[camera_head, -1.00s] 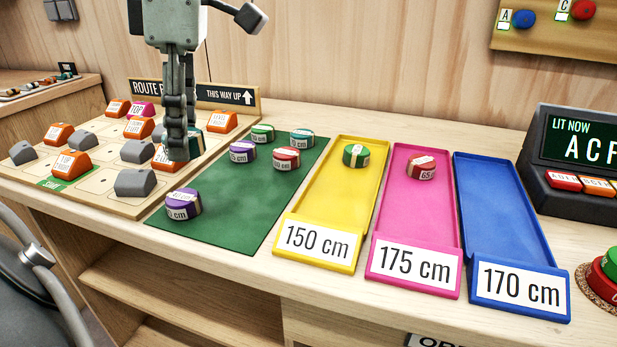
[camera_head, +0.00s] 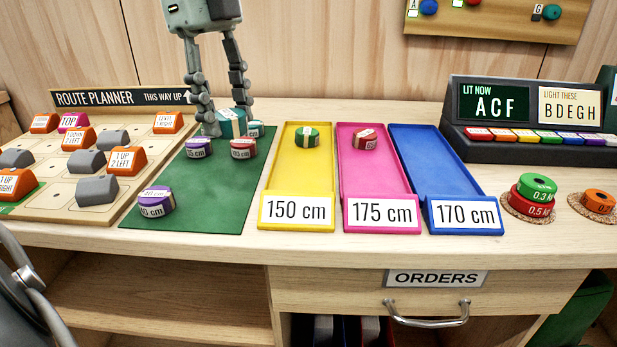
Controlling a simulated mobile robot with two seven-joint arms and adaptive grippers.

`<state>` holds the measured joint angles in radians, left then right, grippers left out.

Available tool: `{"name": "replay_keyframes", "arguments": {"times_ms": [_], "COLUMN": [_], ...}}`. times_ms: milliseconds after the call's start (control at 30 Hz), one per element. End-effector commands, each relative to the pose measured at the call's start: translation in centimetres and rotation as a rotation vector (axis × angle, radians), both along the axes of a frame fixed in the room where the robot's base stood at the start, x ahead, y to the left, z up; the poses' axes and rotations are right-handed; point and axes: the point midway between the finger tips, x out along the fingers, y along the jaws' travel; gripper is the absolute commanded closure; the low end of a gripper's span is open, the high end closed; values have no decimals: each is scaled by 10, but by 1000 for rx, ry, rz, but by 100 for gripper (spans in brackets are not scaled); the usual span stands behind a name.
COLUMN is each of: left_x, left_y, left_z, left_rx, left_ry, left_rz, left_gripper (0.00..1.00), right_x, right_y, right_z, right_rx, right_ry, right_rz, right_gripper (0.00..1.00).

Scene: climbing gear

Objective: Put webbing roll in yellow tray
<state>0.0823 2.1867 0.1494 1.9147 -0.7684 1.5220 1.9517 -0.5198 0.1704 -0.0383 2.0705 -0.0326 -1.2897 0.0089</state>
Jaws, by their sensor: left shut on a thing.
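My left gripper (camera_head: 226,118) hangs over the back of the green mat and is shut on a teal webbing roll with a tan band (camera_head: 232,124). The fingers partly cover this roll. On the mat are a purple roll (camera_head: 198,148), a red roll (camera_head: 243,148) and another teal roll (camera_head: 255,129), with a second purple roll (camera_head: 156,203) at the front left. The yellow tray (camera_head: 283,181), labelled 150 cm, lies right of the mat and holds a green roll (camera_head: 307,137) near its back. My right gripper is not in view.
A pink tray (camera_head: 386,185) with a red roll (camera_head: 365,139) and an empty blue tray (camera_head: 425,155) lie right of the yellow one. The route planner board (camera_head: 70,205) with blocks is left of the mat. A lit console (camera_head: 500,145) stands at the right.

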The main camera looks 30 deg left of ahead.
Motion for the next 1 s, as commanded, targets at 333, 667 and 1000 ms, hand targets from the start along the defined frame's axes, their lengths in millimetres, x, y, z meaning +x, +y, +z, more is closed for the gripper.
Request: {"name": "replay_keyframes", "arguments": {"times_ms": [333, 667, 1000], "left_x": [29, 93, 117], "left_y": [-8, -29, -37], "left_z": [-15, -56, -75], "left_rx": [3, 4, 0], "left_ry": [7, 7, 3], "left_rz": [144, 142, 141], "left_gripper": [88, 88, 88], "right_x": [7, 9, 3], "right_y": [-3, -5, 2], "right_z": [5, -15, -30], "right_rx": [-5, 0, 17], "right_ry": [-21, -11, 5], "right_rz": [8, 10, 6], "right_gripper": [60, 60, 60]}}
